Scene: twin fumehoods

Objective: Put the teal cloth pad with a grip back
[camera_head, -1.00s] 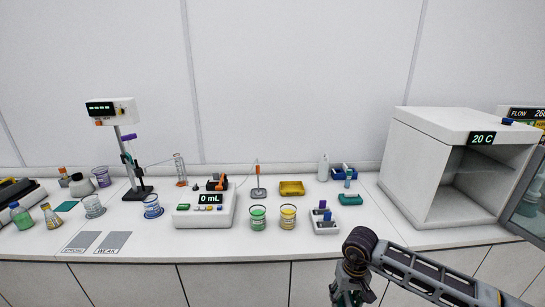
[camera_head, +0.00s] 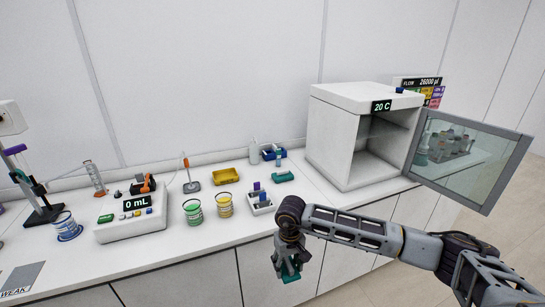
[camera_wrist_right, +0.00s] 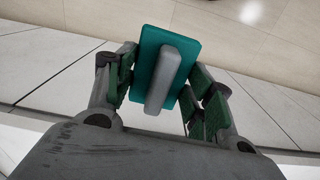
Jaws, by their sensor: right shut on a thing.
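The teal cloth pad (camera_wrist_right: 183,42) with a grey bar grip (camera_wrist_right: 165,78) is between the fingers of my right gripper (camera_wrist_right: 160,84) in the right wrist view. The gripper is shut on it. In the head view my right gripper (camera_head: 288,265) hangs in front of the bench's front edge, and the teal pad (camera_head: 292,276) shows only as a small patch among the fingers. The floor and cabinet fronts lie behind the pad in the wrist view. My left gripper is out of view.
A white incubator (camera_head: 333,135) reading 20 C stands right with its glass door (camera_head: 465,160) swung open. On the bench are a teal item (camera_head: 283,176), a yellow tray (camera_head: 214,178), a white rack (camera_head: 261,207), green and yellow beakers (camera_head: 194,213), and a white dispenser (camera_head: 130,228).

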